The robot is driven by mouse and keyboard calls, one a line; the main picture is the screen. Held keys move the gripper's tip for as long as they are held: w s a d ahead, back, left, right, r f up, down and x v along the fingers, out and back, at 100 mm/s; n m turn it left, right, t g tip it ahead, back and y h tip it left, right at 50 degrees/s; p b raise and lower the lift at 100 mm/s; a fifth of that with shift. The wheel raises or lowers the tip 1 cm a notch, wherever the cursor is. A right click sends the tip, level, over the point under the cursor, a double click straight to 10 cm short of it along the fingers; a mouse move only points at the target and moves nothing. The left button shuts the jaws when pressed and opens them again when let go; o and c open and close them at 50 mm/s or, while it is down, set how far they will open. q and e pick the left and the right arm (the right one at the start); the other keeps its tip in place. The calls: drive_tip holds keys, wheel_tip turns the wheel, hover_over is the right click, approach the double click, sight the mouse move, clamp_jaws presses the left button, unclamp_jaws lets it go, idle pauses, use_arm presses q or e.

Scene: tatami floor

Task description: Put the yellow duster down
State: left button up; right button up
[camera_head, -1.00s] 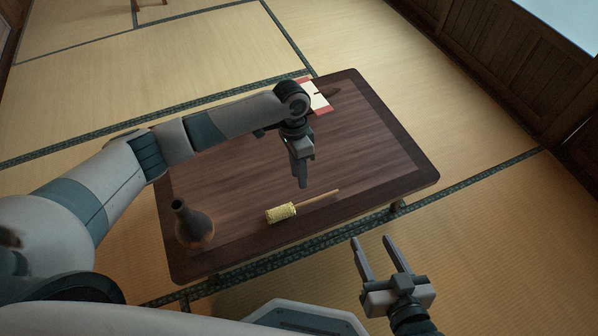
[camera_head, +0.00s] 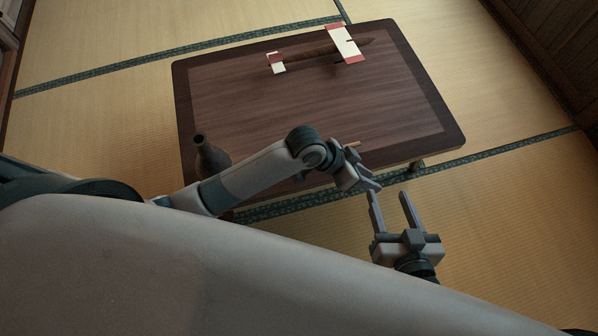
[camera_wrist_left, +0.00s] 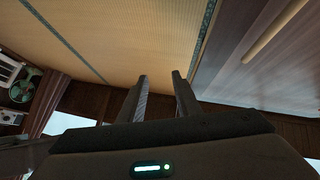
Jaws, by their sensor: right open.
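The pale stick handle (camera_head: 352,145) of the yellow duster shows past my left forearm, near the table's front edge in the head view. Its yellow head is hidden behind my arm. In the left wrist view the handle (camera_wrist_left: 278,32) lies on the table surface at the upper right, apart from the fingers. My left gripper (camera_head: 372,186) is at the table's front edge, to the right of the duster. Its fingers (camera_wrist_left: 161,78) are parted and empty. My right gripper (camera_head: 392,192) is open and empty, in front of the table.
The low dark wooden table (camera_head: 270,105) has a dark vase (camera_head: 211,158) at its front left. A long brown object (camera_head: 312,53) with red and white pieces (camera_head: 345,44) lies at the back. The table's middle is clear. Tatami (camera_head: 520,200) surrounds it.

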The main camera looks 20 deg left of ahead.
use_arm(q)
drive_tip(key=s+a+r+n+t+y, duration=0.1)
drive_tip(key=s+a+r+n+t, duration=0.2)
drive_tip(key=a, duration=0.5)
drive_tip(key=s+a+r+n+t+y, duration=0.2)
drive_tip(key=s+a+r+n+t, duration=0.1)
drive_tip(key=s+a+r+t, duration=0.2)
wheel_tip(320, 180, up, 2)
drive_tip(key=a+t, duration=0.1)
drive_tip(key=a, duration=0.1)
drive_tip(key=shift+s+a+n+t, duration=0.3)
drive_tip(key=shift+a, duration=0.05)
